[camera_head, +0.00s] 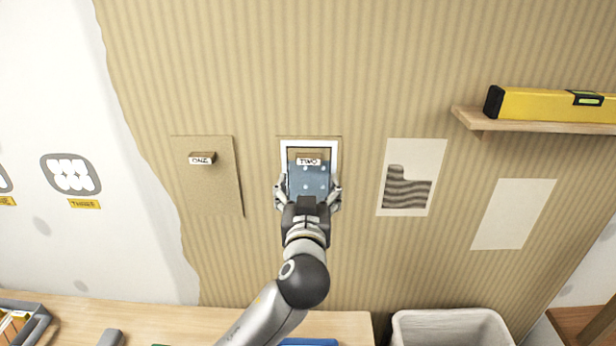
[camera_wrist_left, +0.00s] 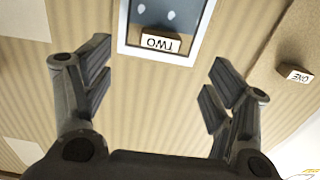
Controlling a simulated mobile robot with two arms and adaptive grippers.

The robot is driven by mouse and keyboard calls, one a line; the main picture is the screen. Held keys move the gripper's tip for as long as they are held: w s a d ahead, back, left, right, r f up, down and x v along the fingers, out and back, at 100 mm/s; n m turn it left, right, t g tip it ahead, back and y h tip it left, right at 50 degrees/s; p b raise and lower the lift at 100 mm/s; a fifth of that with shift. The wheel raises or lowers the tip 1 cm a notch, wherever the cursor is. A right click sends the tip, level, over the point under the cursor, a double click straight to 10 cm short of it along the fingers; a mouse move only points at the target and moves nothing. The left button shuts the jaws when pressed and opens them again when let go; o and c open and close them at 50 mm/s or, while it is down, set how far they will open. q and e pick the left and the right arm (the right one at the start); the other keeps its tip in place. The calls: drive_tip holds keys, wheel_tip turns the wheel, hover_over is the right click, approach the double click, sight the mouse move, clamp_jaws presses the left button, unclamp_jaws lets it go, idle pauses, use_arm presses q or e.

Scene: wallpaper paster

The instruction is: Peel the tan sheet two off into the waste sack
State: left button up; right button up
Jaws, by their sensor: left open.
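The tab marked TWO (camera_head: 308,160) is a small tan block with a white label on the wall, mid-view. Around and below it is a white-bordered panel (camera_head: 287,150) with a blue, white-dotted face (camera_head: 309,178). I cannot make out a tan sheet over this panel. The tab also shows upside down in the left wrist view (camera_wrist_left: 161,43). My left gripper (camera_head: 308,187) is open, its fingers spread either side of the panel's lower part; nothing is between them (camera_wrist_left: 158,68). A pale open container (camera_head: 450,318), perhaps the waste sack, stands at bottom right. My right gripper is out of view.
Tan sheet one (camera_head: 207,185), with its ONE tab (camera_head: 202,158), hangs left of the panel. Two pale sheets, one with a dark wavy print (camera_head: 408,190) and one plain (camera_head: 512,215), are right. A shelf (camera_head: 540,123) holds a yellow level (camera_head: 545,104). A wooden worktop (camera_head: 180,320) runs below.

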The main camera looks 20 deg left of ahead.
sight(309, 164)
use_arm(q)
drive_tip(key=p+x, duration=0.2)
drive_tip(key=x, duration=0.6)
drive_tip(key=shift+a, duration=0.15)
drive_tip(key=shift+p+x, duration=0.5)
drive_tip(key=shift+x, duration=0.6)
drive_tip(key=shift+f, duration=0.1)
drive_tip(key=c, duration=1.1)
drive_tip(key=shift+s, duration=0.1)
drive_tip(key=shift+s+d+f, duration=0.1)
drive_tip(key=shift+s+d, duration=0.1)
drive_tip(key=shift+v, duration=2.1)
drive_tip(key=shift+s, duration=0.15)
